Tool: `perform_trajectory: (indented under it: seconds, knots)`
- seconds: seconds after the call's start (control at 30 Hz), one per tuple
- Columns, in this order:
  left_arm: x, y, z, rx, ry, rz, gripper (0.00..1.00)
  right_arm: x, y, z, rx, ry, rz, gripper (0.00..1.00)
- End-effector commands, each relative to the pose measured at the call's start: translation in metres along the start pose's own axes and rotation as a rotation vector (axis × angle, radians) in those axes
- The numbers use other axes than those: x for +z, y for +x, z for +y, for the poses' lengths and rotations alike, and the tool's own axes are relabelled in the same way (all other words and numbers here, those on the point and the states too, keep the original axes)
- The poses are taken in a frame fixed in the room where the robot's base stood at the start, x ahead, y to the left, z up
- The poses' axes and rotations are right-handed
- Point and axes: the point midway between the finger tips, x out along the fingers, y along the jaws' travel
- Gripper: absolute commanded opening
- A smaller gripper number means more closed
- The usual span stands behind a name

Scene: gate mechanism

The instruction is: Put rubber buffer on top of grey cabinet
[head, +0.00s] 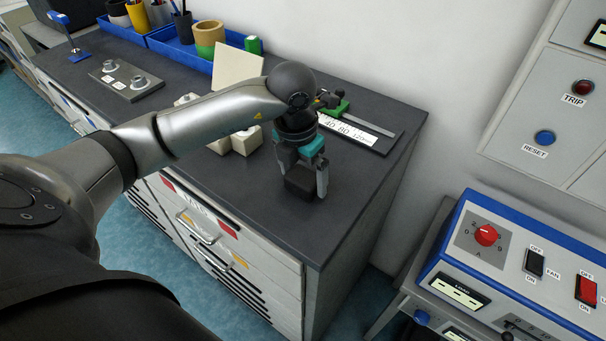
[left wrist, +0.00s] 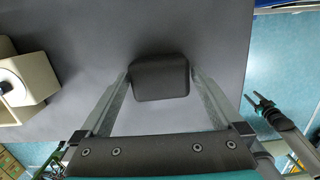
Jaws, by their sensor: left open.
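The rubber buffer, a small black block with rounded edges (head: 300,182), rests on the dark top of the grey cabinet (head: 355,190), near its front right part. My left gripper (head: 305,188) points down over it and is open, one finger on each side of the block. In the left wrist view the buffer (left wrist: 160,80) sits between the fingertips; whether they touch it I cannot tell. A small dark pronged gripper, seemingly my right one (left wrist: 262,103), shows beyond the cabinet edge in the left wrist view; its jaws are too small to judge.
Pale blocks (head: 240,140) stand left of the gripper, and a caliper-like tool on a dark plate (head: 352,132) lies behind it. Blue bins (head: 180,45) stand at the back. A blue-edged control panel (head: 510,240) is at the right. The cabinet top right of the buffer is clear.

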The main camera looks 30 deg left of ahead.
Motion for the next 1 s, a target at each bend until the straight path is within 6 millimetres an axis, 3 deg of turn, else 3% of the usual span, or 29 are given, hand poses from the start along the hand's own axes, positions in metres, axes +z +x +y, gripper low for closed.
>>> perform_trajectory:
  seconds: [0.3,0.5,0.7,1.0]
  knots:
    - [0.002,-0.070,0.001,0.003,0.001,-0.009,1.00,0.000,0.001,0.000,0.000,0.000,0.000,0.50]
    - [0.001,-0.103,0.000,0.001,-0.001,-0.007,1.00,0.000,0.001,-0.001,-0.001,-0.001,0.000,0.50]
    - [0.000,-0.115,0.000,0.001,0.000,-0.003,1.00,0.000,0.001,-0.001,-0.001,-0.001,0.000,0.50]
    - [0.000,-0.116,0.000,0.001,0.000,-0.002,1.00,0.000,0.001,-0.001,-0.001,-0.001,0.000,0.50]
